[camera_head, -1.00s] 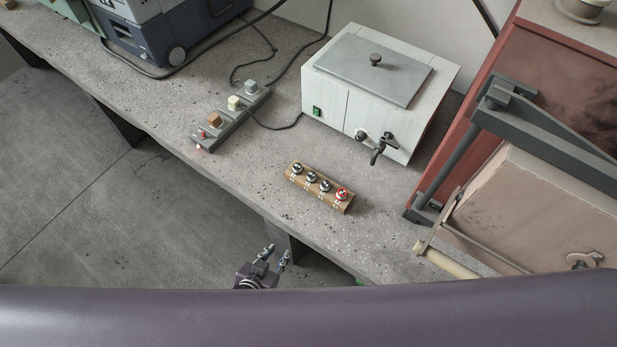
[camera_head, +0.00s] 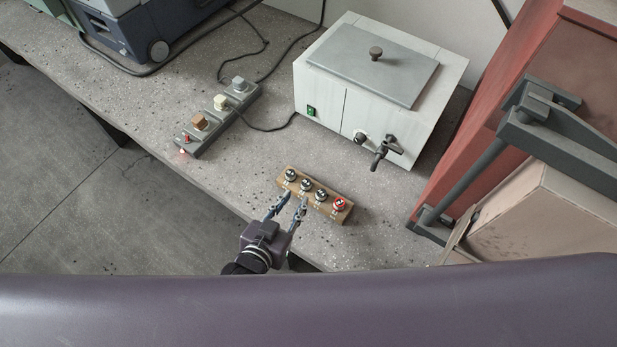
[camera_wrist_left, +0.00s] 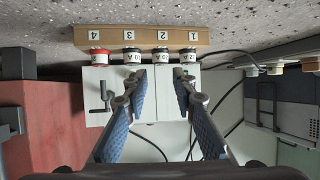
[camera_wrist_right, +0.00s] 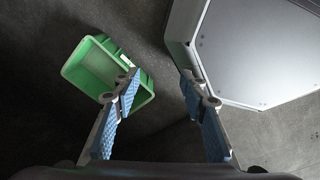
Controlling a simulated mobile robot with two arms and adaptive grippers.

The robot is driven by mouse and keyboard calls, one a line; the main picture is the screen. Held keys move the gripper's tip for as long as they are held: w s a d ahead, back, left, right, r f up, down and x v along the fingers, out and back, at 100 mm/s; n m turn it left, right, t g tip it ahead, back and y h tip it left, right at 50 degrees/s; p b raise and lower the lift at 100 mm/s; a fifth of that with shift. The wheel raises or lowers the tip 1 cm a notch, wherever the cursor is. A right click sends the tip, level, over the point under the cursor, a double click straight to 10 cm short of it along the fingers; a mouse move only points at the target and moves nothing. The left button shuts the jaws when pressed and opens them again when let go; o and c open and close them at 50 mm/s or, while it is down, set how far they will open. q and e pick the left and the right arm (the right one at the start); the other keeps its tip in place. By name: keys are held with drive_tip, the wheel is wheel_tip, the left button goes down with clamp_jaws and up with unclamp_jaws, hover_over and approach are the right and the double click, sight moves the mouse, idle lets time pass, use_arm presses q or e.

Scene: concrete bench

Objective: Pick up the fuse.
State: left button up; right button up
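A tan wooden block (camera_head: 330,213) on the bench holds a row of several fuses, and its slots show numbers in the left wrist view (camera_wrist_left: 146,33). The end fuse at slot 4 has a red cap (camera_head: 339,204); the others are dark-capped with white labels, including the slot 2 fuse (camera_wrist_left: 160,57). My left gripper (camera_head: 296,200) is open and empty at the block's near side. In the left wrist view, its fingers (camera_wrist_left: 160,78) point at the block, with the slot 2 fuse between the fingertips but beyond them. My right gripper (camera_wrist_right: 159,82) is open and empty, away from the block.
A white box with a grey lid (camera_head: 372,65) and a black tap stands behind the block. A grey strip with several knobs (camera_head: 217,120) lies left. A red cabinet (camera_head: 485,125) stands right. A green bin (camera_wrist_right: 88,70) is below the right gripper. Bare bench surrounds the block.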

sight(306, 183)
use_arm(q)
drive_tip(key=shift+w+d+f, duration=0.1)
drive_tip(key=shift+w+d, duration=0.1)
drive_tip(key=shift+w, duration=0.2)
drive_tip(key=shift+w+d+f, duration=0.1)
drive_tip(key=shift+w+f, duration=0.05)
drive_tip(key=shift+w, duration=0.1)
drive_tip(key=shift+w+d+f, duration=0.15)
drive_tip(key=shift+w+d, duration=0.05)
drive_tip(key=shift+w, duration=0.2)
drive_tip(key=p+x, duration=0.1)
drive_tip(key=x, duration=0.2)
drive_tip(key=shift+w+f, duration=0.1)
drive_tip(key=shift+w, duration=0.1)
drive_tip(key=shift+w+d+f, duration=0.25)
drive_tip(key=shift+w+f, duration=0.1)
drive_tip(key=shift+w, duration=0.1)
use_arm(e)
drive_tip(key=shift+s+a+r, duration=0.45)
drive_tip(key=shift+s+r, duration=0.1)
drive_tip(key=shift+s, duration=0.15)
use_arm(q)
drive_tip(key=c, duration=0.7)
drive_tip(key=shift+o, duration=0.2)
use_arm(e)
drive_tip(key=shift+s+d, duration=0.1)
drive_tip(key=shift+d, duration=0.15)
